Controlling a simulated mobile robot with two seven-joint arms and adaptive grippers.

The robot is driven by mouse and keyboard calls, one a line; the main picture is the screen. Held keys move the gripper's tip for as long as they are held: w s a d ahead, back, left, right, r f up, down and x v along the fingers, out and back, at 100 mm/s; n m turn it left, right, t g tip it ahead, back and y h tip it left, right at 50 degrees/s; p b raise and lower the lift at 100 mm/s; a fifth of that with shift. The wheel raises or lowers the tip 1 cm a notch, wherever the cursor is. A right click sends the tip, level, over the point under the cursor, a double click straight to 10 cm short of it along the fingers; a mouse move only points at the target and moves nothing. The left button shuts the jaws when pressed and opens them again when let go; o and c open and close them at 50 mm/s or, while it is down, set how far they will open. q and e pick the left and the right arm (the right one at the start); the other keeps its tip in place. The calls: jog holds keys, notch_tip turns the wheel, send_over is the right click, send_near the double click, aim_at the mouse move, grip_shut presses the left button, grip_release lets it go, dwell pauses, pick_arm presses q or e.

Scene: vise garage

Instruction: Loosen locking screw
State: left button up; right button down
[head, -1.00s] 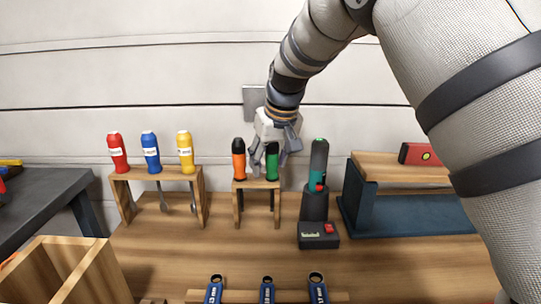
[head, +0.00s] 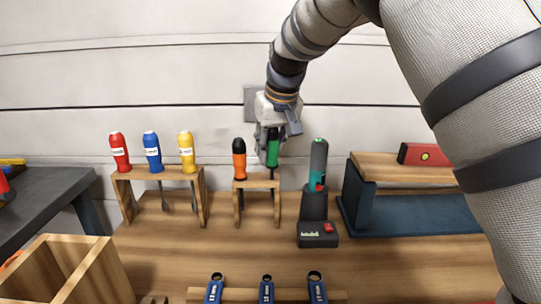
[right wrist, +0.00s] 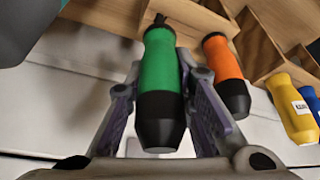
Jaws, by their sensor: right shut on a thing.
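My right gripper (head: 270,140) is shut on the green-and-black screwdriver (head: 272,152) and holds it upright by the handle, its shaft above the small wooden rack (head: 256,184). In the right wrist view, the green handle (right wrist: 160,70) sits between both fingers (right wrist: 160,100). An orange-and-black screwdriver (head: 239,160) stands in the same rack, just left of it. My left gripper is not in view. No locking screw can be made out.
A wooden rack (head: 120,174) at left holds red (head: 119,152), blue (head: 152,152) and yellow (head: 187,152) screwdrivers. A teal-and-grey power tool (head: 317,165) stands on its base right of my gripper. A wooden box (head: 88,262) stands front left.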

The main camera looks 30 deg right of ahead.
jog(key=shift+r, duration=4.7)
jog(key=c, duration=2)
grip_release()
jog(key=shift+c, duration=0.2)
grip_shut()
jog(key=shift+f, duration=0.1)
